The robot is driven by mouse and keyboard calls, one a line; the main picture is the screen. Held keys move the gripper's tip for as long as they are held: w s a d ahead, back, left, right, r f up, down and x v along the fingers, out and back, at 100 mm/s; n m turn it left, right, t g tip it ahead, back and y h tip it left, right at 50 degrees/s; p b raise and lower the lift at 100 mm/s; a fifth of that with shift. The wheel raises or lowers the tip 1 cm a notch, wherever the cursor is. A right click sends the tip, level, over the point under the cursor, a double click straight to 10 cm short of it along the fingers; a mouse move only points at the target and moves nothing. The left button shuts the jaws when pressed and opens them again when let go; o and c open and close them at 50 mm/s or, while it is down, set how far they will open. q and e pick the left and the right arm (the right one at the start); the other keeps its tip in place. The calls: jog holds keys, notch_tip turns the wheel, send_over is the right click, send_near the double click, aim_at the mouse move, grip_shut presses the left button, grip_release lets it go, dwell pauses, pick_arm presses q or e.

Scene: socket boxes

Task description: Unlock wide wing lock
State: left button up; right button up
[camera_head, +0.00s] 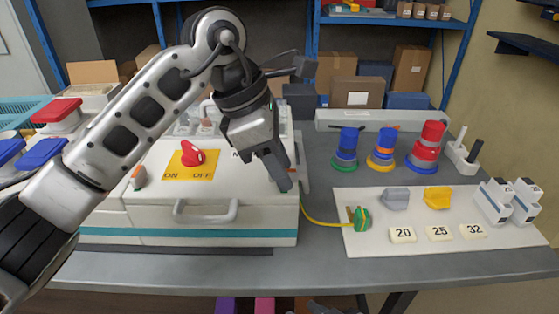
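A white socket box (120,217) with a teal stripe and a front handle (205,212) stands on the grey table. On its sloped front is a red rotary knob (192,154) on a yellow ON/OFF plate (178,171). A small grey-and-orange piece (139,177), possibly a wing lock, sits at the left of the front. My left gripper (284,186) points down at the box's right front edge, its fingertips seen nearly edge-on. It covers part of the panel and lettering there, so any lock behind it is hidden. Whether it touches the box or holds anything is unclear. My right gripper is out of view.
A yellow cable runs right from the box to a green plug (361,218) on a white board (370,243) with grey and yellow connectors and number tags. Blue, yellow and red industrial plugs (427,147) stand behind. Red and blue-lidded items crowd the left.

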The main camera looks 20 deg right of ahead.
pick_arm(q)
grip_shut()
